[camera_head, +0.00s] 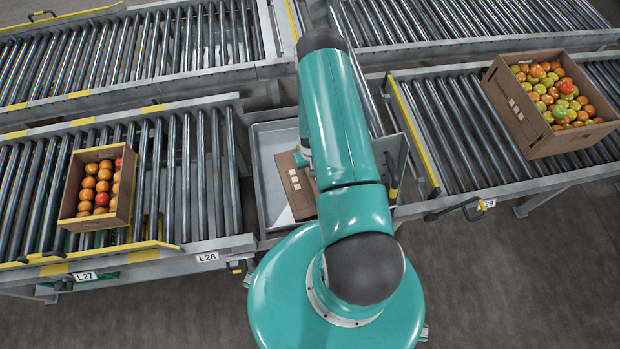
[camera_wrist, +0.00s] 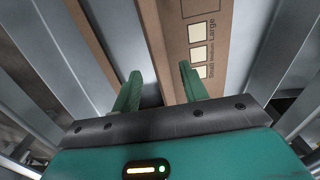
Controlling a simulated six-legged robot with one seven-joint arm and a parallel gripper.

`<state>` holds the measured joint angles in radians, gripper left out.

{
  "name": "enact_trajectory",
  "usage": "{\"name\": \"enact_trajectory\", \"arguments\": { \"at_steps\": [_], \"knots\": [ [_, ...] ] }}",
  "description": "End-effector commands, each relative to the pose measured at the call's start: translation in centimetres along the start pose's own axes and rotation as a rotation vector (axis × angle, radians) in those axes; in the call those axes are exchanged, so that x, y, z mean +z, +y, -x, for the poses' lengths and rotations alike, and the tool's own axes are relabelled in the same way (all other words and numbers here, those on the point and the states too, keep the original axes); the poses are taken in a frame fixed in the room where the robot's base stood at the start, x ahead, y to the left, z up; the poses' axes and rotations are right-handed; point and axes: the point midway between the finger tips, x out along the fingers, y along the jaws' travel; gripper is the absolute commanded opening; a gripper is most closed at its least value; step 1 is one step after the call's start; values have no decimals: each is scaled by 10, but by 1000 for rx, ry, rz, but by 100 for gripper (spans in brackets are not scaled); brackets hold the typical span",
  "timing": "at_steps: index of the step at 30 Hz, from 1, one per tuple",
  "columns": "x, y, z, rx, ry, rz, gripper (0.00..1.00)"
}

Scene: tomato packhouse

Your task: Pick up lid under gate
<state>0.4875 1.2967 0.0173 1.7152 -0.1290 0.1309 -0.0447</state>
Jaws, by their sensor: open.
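The lid (camera_head: 287,176) is a flat brown cardboard piece with pale label squares. It lies at a slant in a grey metal tray (camera_head: 263,207) in the gap between the conveyors, partly behind my arm. In the wrist view the lid (camera_wrist: 233,50) fills the upper middle, with printed size words beside its squares. My gripper (camera_wrist: 160,82) is open, its two green fingers apart. In the head view my arm mostly hides the gripper.
Metal tray walls stand close on both sides of the lid. A carton of tomatoes (camera_head: 74,203) sits on the left conveyor (camera_head: 200,190). A larger carton (camera_head: 517,118) sits on the right conveyor (camera_head: 455,140). More rollers (camera_head: 140,50) run behind. A yellow-edged bar (camera_head: 415,140) stands right of the gap.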

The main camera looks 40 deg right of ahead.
Motion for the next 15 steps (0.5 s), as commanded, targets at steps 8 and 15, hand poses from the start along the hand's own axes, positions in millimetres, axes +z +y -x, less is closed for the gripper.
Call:
{"name": "enact_trajectory", "arguments": {
  "at_steps": [8, 15],
  "knots": [
    [2, -2, -39, 0, -1, -1, 44],
    [2, -2, -46, 0, 0, -1, 44]
  ]
}}
